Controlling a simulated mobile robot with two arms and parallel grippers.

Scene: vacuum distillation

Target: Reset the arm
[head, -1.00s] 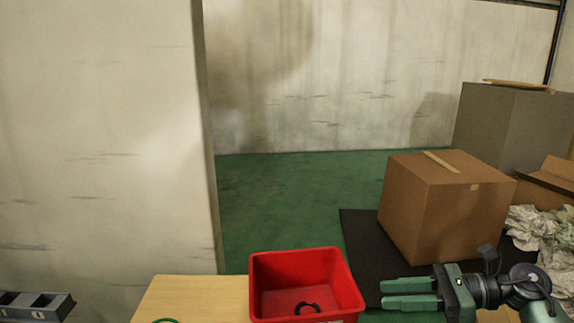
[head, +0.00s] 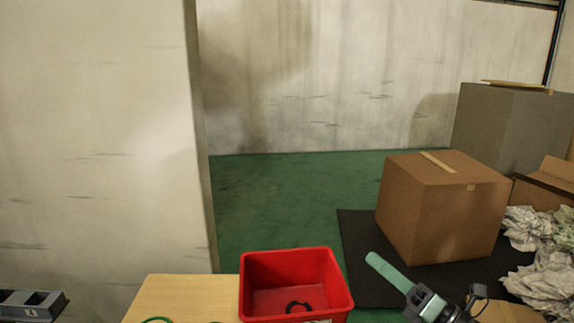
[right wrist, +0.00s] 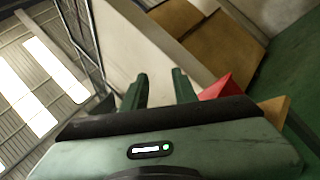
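My right gripper (head: 372,260) is at the lower right of the head view, to the right of the red bin. One pale green finger shows there, pointing up and left. In the right wrist view, my right gripper (right wrist: 159,74) has its two fingers apart, with nothing between them. My left gripper is not in the head view.
A red bin (head: 246,290) with a dark ring-shaped thing (head: 298,306) in it stands on a wooden table (head: 180,296). A closed cardboard box (head: 442,215) sits on a black mat (head: 358,240). Crumpled paper (head: 548,275) lies at right. The green floor (head: 270,205) behind is clear.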

